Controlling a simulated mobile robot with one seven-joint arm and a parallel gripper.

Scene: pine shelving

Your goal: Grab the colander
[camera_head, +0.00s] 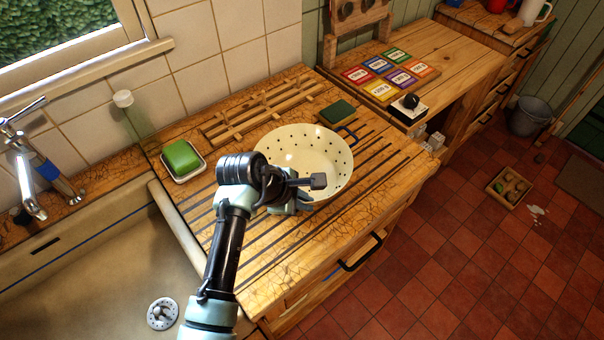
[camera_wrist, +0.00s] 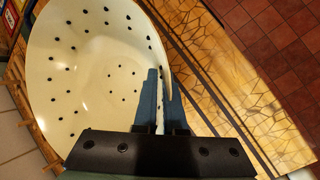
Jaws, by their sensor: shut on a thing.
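The colander (camera_head: 322,150) is a cream bowl with dark holes and a dark loop handle at its far right side. It sits upright on the slatted wooden drainboard (camera_head: 262,272) beside the sink. My gripper (camera_head: 303,196) is at its near rim, partly hidden by my wrist in the head view. In the wrist view the colander (camera_wrist: 95,60) fills the left, and my gripper's two blue fingers (camera_wrist: 162,100) are closed on its rim, one inside the bowl and one outside.
A green soap (camera_head: 181,158) lies in a white dish on the left. A wooden rack (camera_head: 262,110) and green sponge (camera_head: 337,112) are behind the colander. Coloured cards (camera_head: 390,73) and a black-knobbed white item (camera_head: 409,108) are at the back right. The sink (camera_head: 110,270) is left.

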